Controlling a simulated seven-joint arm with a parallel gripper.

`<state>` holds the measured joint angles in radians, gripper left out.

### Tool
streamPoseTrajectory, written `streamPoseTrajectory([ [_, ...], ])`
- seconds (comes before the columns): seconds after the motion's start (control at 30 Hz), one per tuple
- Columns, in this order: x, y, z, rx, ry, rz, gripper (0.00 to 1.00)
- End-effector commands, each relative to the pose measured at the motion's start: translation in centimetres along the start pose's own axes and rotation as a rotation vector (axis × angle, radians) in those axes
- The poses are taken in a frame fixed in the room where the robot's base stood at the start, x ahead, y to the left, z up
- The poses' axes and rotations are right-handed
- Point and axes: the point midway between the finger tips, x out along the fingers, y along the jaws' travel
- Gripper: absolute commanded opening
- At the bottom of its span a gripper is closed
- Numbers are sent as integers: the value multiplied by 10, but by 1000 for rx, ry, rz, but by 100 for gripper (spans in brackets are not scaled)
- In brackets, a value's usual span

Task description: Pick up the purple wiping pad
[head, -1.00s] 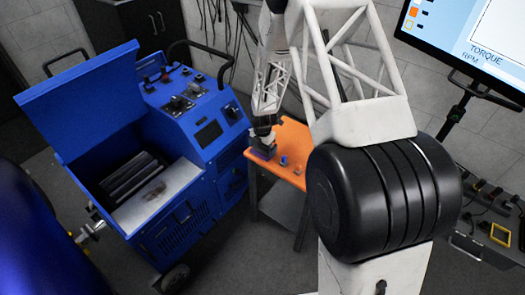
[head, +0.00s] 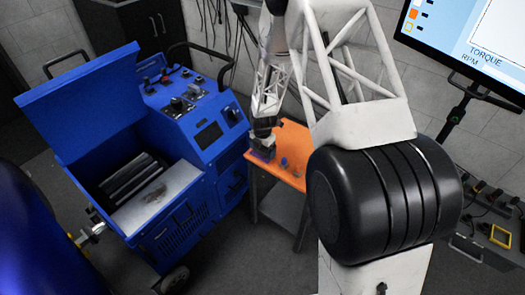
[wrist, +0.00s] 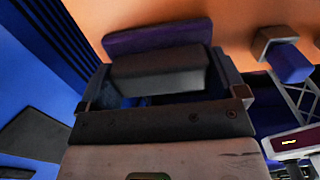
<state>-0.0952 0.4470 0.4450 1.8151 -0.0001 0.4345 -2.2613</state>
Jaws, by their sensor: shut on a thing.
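The purple wiping pad (head: 261,155) is at the left end of the orange tabletop (head: 290,142) in the head view. In the wrist view the purple part of the pad (wrist: 155,38) shows beyond a dark grey block on it (wrist: 160,73). My gripper (head: 263,143) is over the pad, pointing down. In the wrist view the fingers of my gripper (wrist: 164,72) stand on both sides of the grey block and are shut on it. I cannot tell whether the pad touches the tabletop or is slightly above it.
A small blue item (head: 284,162) lies right of the pad on the orange top; it also shows in the wrist view (wrist: 290,62). The blue machine (head: 190,130) with a raised lid stands close on the left.

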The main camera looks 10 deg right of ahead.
Motion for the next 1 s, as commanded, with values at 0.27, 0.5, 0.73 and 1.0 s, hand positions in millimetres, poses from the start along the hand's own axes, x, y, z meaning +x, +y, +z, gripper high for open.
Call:
streamPoseTrajectory([
  [0.27, -9, 0, 0, 0, 0, 0, 66],
  [0.5, -33, 0, 0, 0, -1, 2, 66],
  [0.73, -39, -25, -21, 0, 0, 0, 66],
  [1.0, -43, -63, -52, 0, 0, 0, 66],
])
